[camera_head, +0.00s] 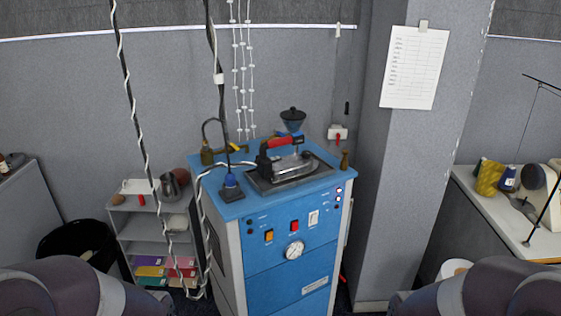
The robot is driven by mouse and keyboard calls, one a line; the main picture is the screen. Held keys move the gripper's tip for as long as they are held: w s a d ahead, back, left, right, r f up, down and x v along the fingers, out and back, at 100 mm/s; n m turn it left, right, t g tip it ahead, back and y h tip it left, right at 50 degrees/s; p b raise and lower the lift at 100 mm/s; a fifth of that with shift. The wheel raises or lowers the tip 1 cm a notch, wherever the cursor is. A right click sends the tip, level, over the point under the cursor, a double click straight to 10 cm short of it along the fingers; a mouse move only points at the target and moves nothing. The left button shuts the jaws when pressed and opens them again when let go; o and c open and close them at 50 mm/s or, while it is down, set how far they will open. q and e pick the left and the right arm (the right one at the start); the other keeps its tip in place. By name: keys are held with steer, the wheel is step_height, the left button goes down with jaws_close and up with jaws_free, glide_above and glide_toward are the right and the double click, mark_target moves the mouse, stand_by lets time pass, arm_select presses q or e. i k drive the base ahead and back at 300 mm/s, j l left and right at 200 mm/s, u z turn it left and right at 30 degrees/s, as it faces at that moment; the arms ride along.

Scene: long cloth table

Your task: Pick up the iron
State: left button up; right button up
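The iron (290,166) has a metal body and a red handle. It rests in a recessed dark tray (325,170) on top of a blue steam station (278,257) in the middle of the view. A pale cord or hose runs from the iron's left side. Parts of my two arms show at the bottom left and bottom right corners. Neither gripper is in view, so I cannot tell their state.
A grey shelf (146,230) with a metal jug (170,186) and a black bin (76,242) stand left. A grey pillar (405,180) stands close on the right. A white table (508,232) with a sewing machine is far right. Hanging cords (130,95) drop left of the station.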

mark_target(278, 170)
steer(key=i+l+u, duration=0.1)
steer(key=i+l, duration=0.2)
steer(key=i+l+u, duration=0.1)
steer(key=i+l, duration=0.15)
steer(key=l, duration=0.15)
steer(key=i+l+u, duration=0.1)
steer(key=i+l, duration=0.15)
steer(key=l, duration=0.1)
